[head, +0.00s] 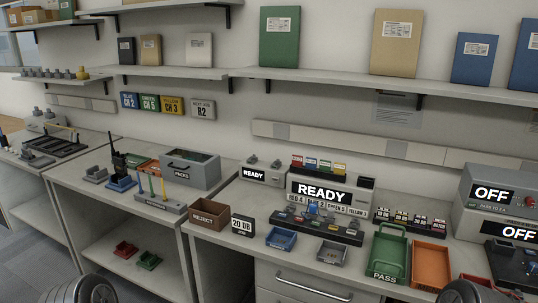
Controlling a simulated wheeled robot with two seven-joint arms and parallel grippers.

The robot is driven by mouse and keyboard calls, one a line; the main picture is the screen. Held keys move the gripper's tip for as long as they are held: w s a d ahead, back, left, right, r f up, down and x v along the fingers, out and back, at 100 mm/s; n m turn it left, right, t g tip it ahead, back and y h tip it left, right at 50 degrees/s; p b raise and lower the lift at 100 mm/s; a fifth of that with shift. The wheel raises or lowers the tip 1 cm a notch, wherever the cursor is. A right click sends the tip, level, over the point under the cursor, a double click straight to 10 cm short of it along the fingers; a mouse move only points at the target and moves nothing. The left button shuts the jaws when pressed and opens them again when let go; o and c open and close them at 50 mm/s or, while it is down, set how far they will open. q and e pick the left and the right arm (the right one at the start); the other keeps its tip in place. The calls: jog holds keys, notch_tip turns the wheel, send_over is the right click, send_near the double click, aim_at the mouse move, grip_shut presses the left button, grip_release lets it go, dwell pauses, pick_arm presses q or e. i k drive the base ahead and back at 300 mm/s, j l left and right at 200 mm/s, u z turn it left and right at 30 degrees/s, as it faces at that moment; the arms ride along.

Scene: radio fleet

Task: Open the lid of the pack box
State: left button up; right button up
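The pack box is a grey box labelled PACKS (181,175). It stands upright at the back of the middle bench, left of the picture's centre. Its top shows a grey rim around a dark teal area; I cannot tell whether that is a lid panel or the inside. Neither gripper shows in the head view. Only rounded grey parts of my arms show at the bottom edge, left and right, well away from the box.
A tool rack (158,202) with upright coloured sticks and a black radio (119,165) stand in front and left of the box. A brown REJECT bin (210,214) is at its front right. A shelf (165,72) runs above.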

aim_at(200, 173)
jog(key=i+j+z, duration=0.25)
jog(key=j+z, duration=0.3)
jog(key=j, duration=0.2)
jog(key=i+j+z, duration=0.1)
jog(key=j+z, duration=0.15)
jog(key=j, duration=0.15)
